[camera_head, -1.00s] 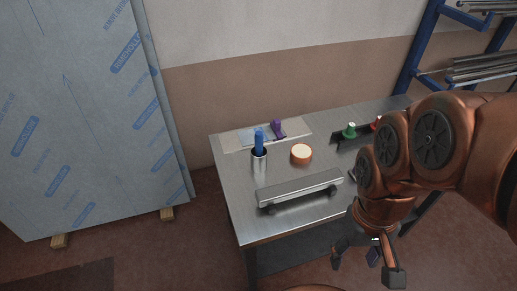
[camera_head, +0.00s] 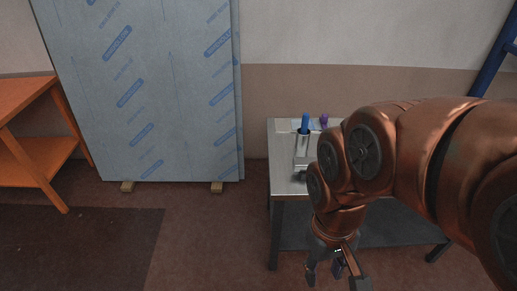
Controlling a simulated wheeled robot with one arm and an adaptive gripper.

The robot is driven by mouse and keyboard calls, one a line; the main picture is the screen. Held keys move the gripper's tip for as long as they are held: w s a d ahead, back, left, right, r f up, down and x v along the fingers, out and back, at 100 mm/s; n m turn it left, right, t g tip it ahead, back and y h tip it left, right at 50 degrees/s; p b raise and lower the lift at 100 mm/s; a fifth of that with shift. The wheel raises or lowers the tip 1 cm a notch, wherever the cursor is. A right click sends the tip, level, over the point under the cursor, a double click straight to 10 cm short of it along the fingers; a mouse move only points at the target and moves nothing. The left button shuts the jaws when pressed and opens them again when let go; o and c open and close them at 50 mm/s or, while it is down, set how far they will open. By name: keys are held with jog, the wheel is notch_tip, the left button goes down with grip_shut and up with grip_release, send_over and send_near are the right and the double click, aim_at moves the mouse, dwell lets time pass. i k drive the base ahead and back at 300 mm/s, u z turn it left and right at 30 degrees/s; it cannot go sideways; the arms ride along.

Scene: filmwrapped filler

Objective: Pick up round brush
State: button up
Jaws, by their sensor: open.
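I cannot tell for certain which thing is the round brush. A blue upright piece (camera_head: 305,122) shows on the metal table (camera_head: 285,184), standing in a small metallic cup (camera_head: 303,138). A purple piece (camera_head: 323,119) shows just to its right, farther back. My gripper (camera_head: 335,277) is open and empty, with its fingers apart, low at the bottom of the picture in front of the table. It is well away from the blue piece. My arm hides most of the tabletop and whatever stands on its right side.
Large film-wrapped sheets (camera_head: 150,90) lean on the wall at left, on wooden blocks (camera_head: 127,187). An orange shelf (camera_head: 25,110) stands at the far left. A blue rack (camera_head: 497,52) is at the upper right. The floor left of the table is clear, with a dark mat.

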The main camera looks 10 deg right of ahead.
aim_at(305, 118)
jog(key=u, duration=0.35)
jog(key=k, duration=0.55)
jog(key=u, duration=1)
jog(key=i, duration=1.2)
jog(key=z, duration=0.75)
jog(key=i, duration=0.75)
jog(key=z, duration=1.2)
jog(key=i, duration=0.3)
jog(key=z, duration=0.25)
